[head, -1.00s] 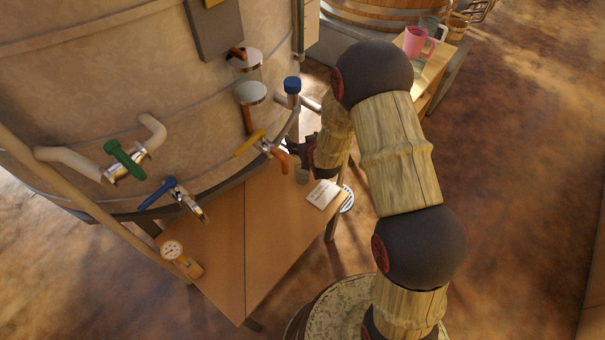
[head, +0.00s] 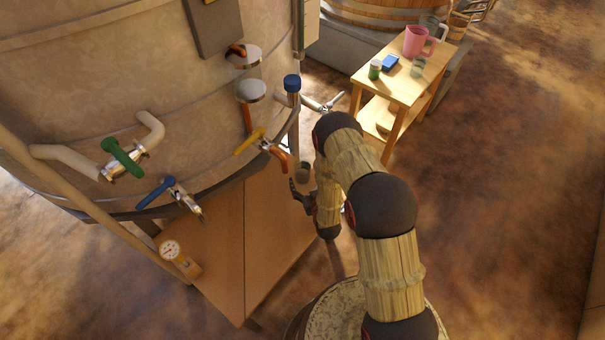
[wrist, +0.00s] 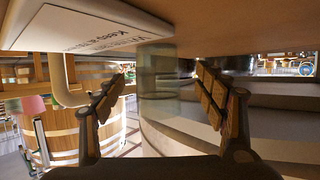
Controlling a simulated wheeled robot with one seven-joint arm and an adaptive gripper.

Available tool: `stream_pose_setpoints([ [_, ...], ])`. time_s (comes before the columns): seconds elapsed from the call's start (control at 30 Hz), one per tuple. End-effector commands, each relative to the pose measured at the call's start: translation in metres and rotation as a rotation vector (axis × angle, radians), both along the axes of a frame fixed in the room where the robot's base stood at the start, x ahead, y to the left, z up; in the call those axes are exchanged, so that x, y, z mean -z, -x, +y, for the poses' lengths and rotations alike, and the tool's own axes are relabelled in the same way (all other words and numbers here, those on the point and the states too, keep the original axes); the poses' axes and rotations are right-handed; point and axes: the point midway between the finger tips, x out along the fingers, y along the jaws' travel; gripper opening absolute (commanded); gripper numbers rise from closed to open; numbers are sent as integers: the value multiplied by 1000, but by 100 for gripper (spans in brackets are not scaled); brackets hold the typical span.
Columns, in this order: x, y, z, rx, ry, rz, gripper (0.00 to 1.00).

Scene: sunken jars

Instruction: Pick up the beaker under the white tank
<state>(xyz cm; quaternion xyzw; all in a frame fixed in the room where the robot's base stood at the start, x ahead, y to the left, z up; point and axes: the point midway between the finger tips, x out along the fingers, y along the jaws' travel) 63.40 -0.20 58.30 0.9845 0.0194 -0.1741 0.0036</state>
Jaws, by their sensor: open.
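The beaker (head: 303,171) is a small clear glass vessel on the brown table (head: 222,235) below the pale tank (head: 95,75). In the wrist view, the beaker (wrist: 157,72) meets the tabletop at the top of the picture, which looks upside down. My gripper (head: 302,187) is low over the table's right edge, beside the beaker. In the wrist view my open gripper (wrist: 160,78) has one finger to each side of the beaker, with gaps. I cannot tell whether the beaker is fully between the fingertips or just beyond them.
A yellow-handled tap (head: 262,140) hangs above the beaker; blue (head: 170,192) and green (head: 122,158) taps are to its left. A printed white card (wrist: 90,28) lies close to the beaker. A gauge (head: 172,250) stands front left. A side table (head: 400,85) holds a pink jug (head: 416,41).

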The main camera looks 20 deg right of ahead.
Motion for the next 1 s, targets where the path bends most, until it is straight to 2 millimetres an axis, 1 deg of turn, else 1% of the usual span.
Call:
stream_pose_setpoints([
  [0.2, 9, -29, -3, 1, 0, -2, 71],
  [0.3, 13, -41, -2, 0, 0, -1, 71],
  [0.4, 14, -47, -2, 0, 0, 0, 71],
  [0.67, 14, -49, -2, 0, 0, 0, 70],
  [1.0, 14, -48, -2, 0, 0, 0, 51],
])
